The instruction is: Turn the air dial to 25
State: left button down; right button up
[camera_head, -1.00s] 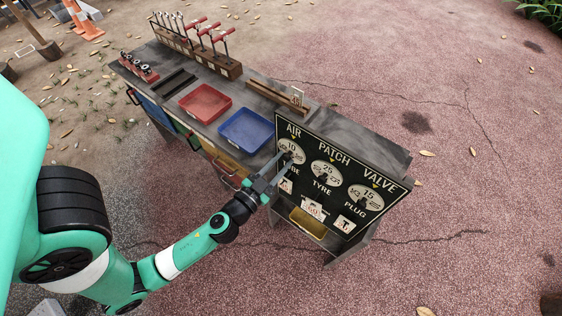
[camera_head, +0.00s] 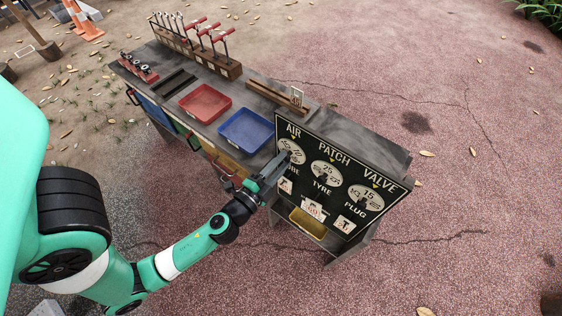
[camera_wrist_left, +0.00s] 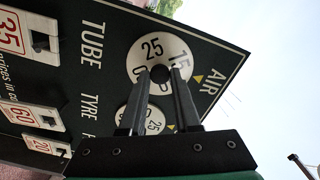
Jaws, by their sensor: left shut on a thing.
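The air dial (camera_head: 293,146) is a pale round disc at the left of the black price board (camera_head: 330,204), partly hidden by my gripper in the head view. My left gripper (camera_head: 284,157) reaches it from the lower left. In the left wrist view the gripper (camera_wrist_left: 167,82) is shut on the dark knob at the centre of the air dial (camera_wrist_left: 138,62). A yellow pointer (camera_wrist_left: 197,78) sits beside the word AIR. The 15 is closest to this pointer, slightly off it, and the 25 is farther round. My right gripper is not in view.
The patch dial (camera_head: 326,172), showing 25, and the valve dial (camera_head: 366,197), showing 15, are beside it. Number cards hang below. Red (camera_head: 204,116) and blue (camera_head: 224,131) trays stand on the cart behind. Open ground lies to the right.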

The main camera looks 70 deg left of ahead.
pick_arm(q)
jog(key=m+p, duration=0.1)
jog(key=m, duration=0.5)
jog(key=shift+m, duration=0.3)
jog(key=m+p, duration=0.1)
jog(key=m, duration=0.5)
jog(key=m+p, duration=0.1)
jog(key=m, duration=0.5)
jog(key=shift+m+p, duration=0.3)
jog(key=shift+m, duration=0.1)
jog(key=m+p, duration=0.1)
jog(key=m, duration=0.5)
jog(key=shift+f+p, duration=0.1)
jog(key=shift+p, duration=0.3)
jog(key=c, duration=0.6)
grip_release()
